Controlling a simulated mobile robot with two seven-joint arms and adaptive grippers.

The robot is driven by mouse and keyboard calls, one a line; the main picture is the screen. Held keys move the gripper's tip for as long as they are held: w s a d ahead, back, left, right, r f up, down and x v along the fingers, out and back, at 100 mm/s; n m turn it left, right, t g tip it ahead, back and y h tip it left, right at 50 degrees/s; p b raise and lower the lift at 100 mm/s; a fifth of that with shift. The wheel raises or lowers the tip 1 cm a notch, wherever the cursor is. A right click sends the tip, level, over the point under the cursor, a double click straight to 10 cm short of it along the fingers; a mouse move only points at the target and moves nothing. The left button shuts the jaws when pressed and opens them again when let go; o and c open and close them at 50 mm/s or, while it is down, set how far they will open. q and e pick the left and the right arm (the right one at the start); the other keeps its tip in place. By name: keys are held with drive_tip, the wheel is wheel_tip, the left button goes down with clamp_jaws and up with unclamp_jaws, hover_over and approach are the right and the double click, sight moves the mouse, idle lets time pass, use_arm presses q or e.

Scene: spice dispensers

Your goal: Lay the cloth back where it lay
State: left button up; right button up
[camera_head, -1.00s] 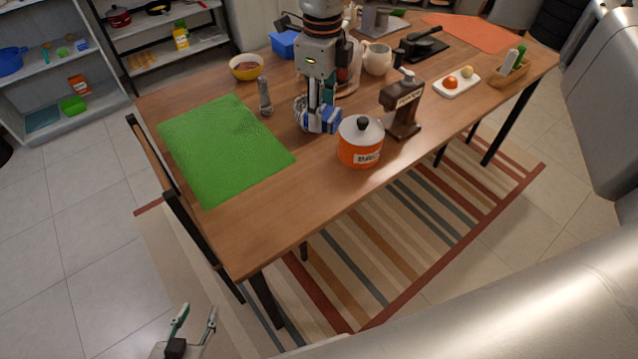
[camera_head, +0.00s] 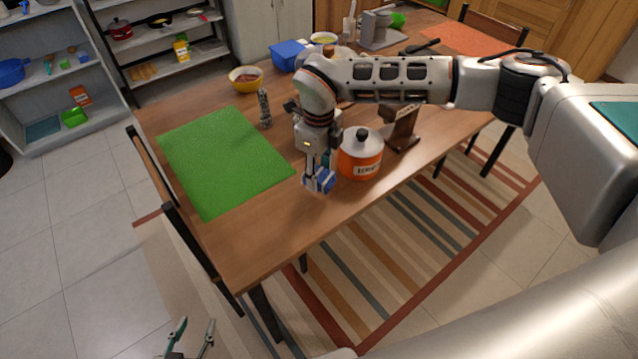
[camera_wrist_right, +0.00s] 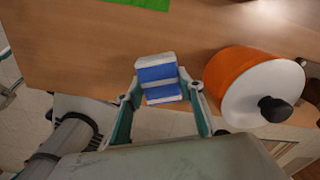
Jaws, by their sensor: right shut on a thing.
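The cloth (camera_head: 322,181) is a small folded blue-and-white striped block. My right gripper (camera_head: 318,172) points down and is shut on it, near the table's front edge, just left of the orange pot (camera_head: 360,160). In the right wrist view the cloth (camera_wrist_right: 157,72) sits between the fingertips of my right gripper (camera_wrist_right: 158,88), with the pot (camera_wrist_right: 245,88) close on the right. I cannot tell whether the cloth touches the table. My left gripper (camera_head: 190,336) is open and empty, low at the lower left, away from the table.
A green mat (camera_head: 222,160) covers the table's left part. A brown dispenser (camera_head: 404,130) stands right of the pot, under my right arm. Bare table (camera_head: 255,235) lies left of the cloth towards the front.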

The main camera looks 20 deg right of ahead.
sight(319, 185)
drive_tip(key=shift+f, duration=2.15)
drive_tip(key=shift+f, duration=0.2)
drive_tip(key=o, duration=1)
wheel_tip(319, 185, up, 12)
drive_tip(key=shift+r, duration=0.2)
